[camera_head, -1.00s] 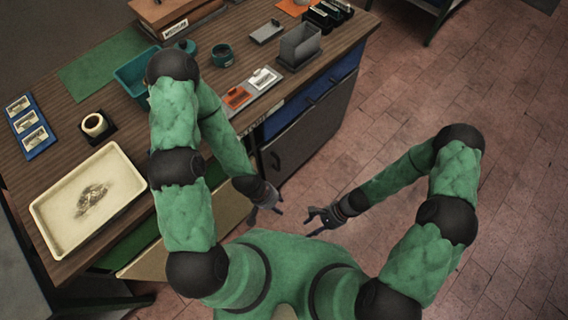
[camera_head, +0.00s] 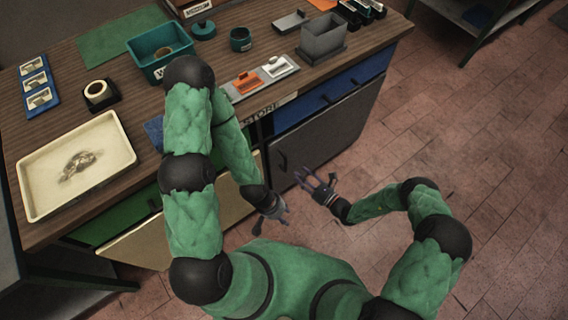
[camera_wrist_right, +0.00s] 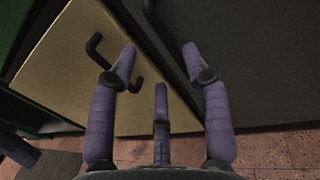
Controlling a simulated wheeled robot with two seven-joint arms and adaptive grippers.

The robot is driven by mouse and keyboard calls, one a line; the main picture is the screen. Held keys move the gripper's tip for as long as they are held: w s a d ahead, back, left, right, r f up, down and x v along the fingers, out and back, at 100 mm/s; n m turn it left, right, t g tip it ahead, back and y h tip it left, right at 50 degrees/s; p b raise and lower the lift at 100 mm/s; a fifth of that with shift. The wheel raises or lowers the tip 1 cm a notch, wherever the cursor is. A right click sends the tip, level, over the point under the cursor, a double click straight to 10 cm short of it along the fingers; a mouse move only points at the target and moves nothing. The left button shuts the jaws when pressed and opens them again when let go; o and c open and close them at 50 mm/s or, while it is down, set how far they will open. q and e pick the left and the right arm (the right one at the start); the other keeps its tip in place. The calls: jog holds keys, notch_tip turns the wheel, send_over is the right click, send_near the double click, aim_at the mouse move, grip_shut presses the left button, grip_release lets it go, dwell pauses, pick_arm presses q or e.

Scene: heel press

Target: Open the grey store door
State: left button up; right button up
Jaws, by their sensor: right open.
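The grey store door (camera_head: 330,130) is shut in the front of the bench, below a "STORE" label (camera_head: 262,112). Its dark handle (camera_head: 282,160) is near its left edge. In the right wrist view the grey door (camera_wrist_right: 250,60) fills the upper right, and part of a dark handle (camera_wrist_right: 153,12) shows at the top. My right gripper (camera_head: 315,182) is open and empty, in front of the door, a little right of and below the handle, apart from it. My left gripper (camera_head: 270,220) hangs lower, its fingers apart and empty, in front of the cream door.
The cream door (camera_wrist_right: 75,70) with a dark handle (camera_wrist_right: 97,50) is left of the grey door. A blue drawer (camera_head: 335,95) is above the grey door. The bench top holds a cream tray (camera_head: 22,190) and a teal bin (camera_head: 150,62). The brick floor (camera_head: 450,140) to the right is clear.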

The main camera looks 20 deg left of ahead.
aim_at(286, 163)
jog(key=b+x, duration=0.2)
jog(key=x, duration=0.7)
jog(key=shift+a, duration=0.2)
grip_shut()
